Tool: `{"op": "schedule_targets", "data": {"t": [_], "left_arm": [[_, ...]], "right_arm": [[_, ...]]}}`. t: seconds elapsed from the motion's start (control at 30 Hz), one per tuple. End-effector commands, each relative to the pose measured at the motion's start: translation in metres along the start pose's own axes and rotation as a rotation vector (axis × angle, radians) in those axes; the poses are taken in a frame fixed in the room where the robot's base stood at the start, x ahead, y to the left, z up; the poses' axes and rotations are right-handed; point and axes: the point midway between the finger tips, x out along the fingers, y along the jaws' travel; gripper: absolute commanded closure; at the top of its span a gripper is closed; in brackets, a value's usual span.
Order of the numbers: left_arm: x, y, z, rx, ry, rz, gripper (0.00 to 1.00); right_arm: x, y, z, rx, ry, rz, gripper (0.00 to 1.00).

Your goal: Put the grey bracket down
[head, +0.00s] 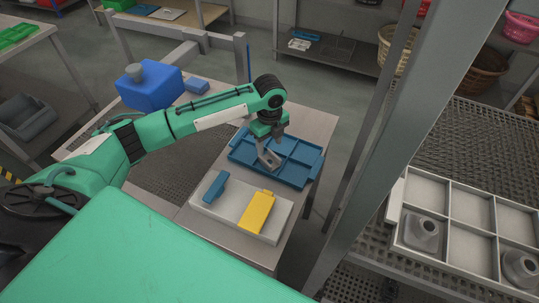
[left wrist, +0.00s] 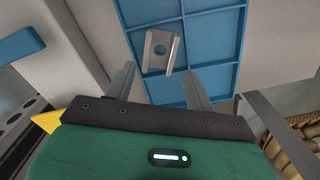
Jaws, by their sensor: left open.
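The grey bracket (head: 270,160), a small metal piece with a round hole, is at the blue compartment tray (head: 300,178). In the left wrist view the bracket (left wrist: 167,56) shows against the tray's blue floor and dividers, just beyond my fingertips. It looks slightly tilted; I cannot tell exactly how it rests. My left gripper (head: 268,143) is above the tray. In the left wrist view its two fingers (left wrist: 159,72) are spread with a gap between them, and the bracket is apart from both. My right gripper is not in view.
A white tray (head: 225,217) with a blue piece (head: 215,187) and a yellow piece (head: 257,211) lies beside the blue tray. A blue box (head: 150,90) stands at the back left. A grey post (head: 375,150) rises right of the table, before a rack with a pale divided tray (head: 471,243).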

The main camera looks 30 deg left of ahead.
Motion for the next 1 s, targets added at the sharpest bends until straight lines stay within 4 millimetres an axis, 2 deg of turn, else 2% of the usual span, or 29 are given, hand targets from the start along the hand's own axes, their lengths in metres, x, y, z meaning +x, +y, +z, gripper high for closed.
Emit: {"op": "schedule_targets", "data": {"t": [0.1, 0.3, 0.87, 1.0], "left_arm": [[-0.022, -0.001, 0.001, -0.001, -0.002, -0.004, 0.46], [-0.045, 0.0, 0.001, -0.001, 0.0, -0.002, 0.46], [-0.05, 0.0, 0.0, -0.001, 0.001, 0.001, 0.46], [-0.059, 0.0, 0.0, -0.001, 0.001, 0.0, 0.46]], "right_arm": [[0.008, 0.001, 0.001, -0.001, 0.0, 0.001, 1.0], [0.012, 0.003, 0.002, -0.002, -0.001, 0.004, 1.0], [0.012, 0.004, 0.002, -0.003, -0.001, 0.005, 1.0], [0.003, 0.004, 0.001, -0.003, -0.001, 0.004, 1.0]]}}
